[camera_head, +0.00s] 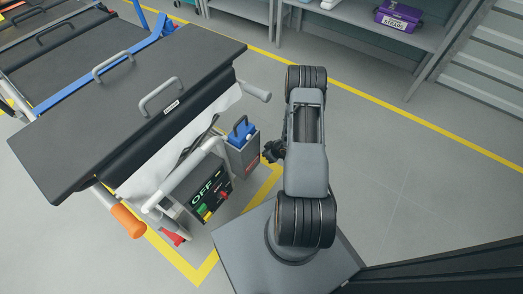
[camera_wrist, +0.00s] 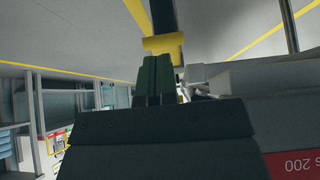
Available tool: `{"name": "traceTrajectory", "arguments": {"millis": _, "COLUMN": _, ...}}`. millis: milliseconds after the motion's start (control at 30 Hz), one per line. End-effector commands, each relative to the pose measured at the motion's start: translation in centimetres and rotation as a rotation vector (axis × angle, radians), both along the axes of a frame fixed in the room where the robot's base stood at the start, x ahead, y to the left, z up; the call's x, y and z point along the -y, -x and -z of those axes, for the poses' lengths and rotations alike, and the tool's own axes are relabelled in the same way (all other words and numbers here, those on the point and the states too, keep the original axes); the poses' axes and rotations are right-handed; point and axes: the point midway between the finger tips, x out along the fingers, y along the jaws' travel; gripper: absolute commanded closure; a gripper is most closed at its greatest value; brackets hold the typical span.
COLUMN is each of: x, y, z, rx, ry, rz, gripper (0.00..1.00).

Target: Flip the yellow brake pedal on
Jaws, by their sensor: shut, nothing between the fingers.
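The yellow brake pedal (camera_wrist: 163,43) shows in the wrist view as a short yellow bar on a dark stem, just beyond my fingertips. My gripper (camera_wrist: 154,60) is shut, with its two dark fingers side by side and nothing between them. The fingertips appear to meet the pedal's near edge, but I cannot tell whether they touch. In the head view my gripper (camera_head: 271,152) is small and dark, low beside the right end of the cart. I cannot make out the pedal for certain there.
The cart (camera_head: 120,85) with its dark top fills the left. A control box reading OFF (camera_head: 208,190), an orange handle (camera_head: 128,220) and a red pedal (camera_head: 173,238) are at its near end. A shelf (camera_head: 365,22) stands at the back. Floor to the right is clear.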

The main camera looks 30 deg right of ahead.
Motion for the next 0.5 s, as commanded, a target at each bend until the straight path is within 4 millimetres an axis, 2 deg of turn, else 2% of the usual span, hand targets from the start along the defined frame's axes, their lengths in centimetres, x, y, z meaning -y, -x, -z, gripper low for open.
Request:
{"name": "traceTrajectory", "arguments": {"millis": 200, "x": 1.6, "y": 3.3, "z": -1.6, "rx": 0.001, "ry": -0.001, "rz": 0.004, "gripper": 1.00}}
{"name": "traceTrajectory", "arguments": {"millis": 500, "x": 2.7, "y": 5.7, "z": -2.3, "rx": 0.001, "ry": 0.000, "rz": 0.001, "gripper": 1.00}}
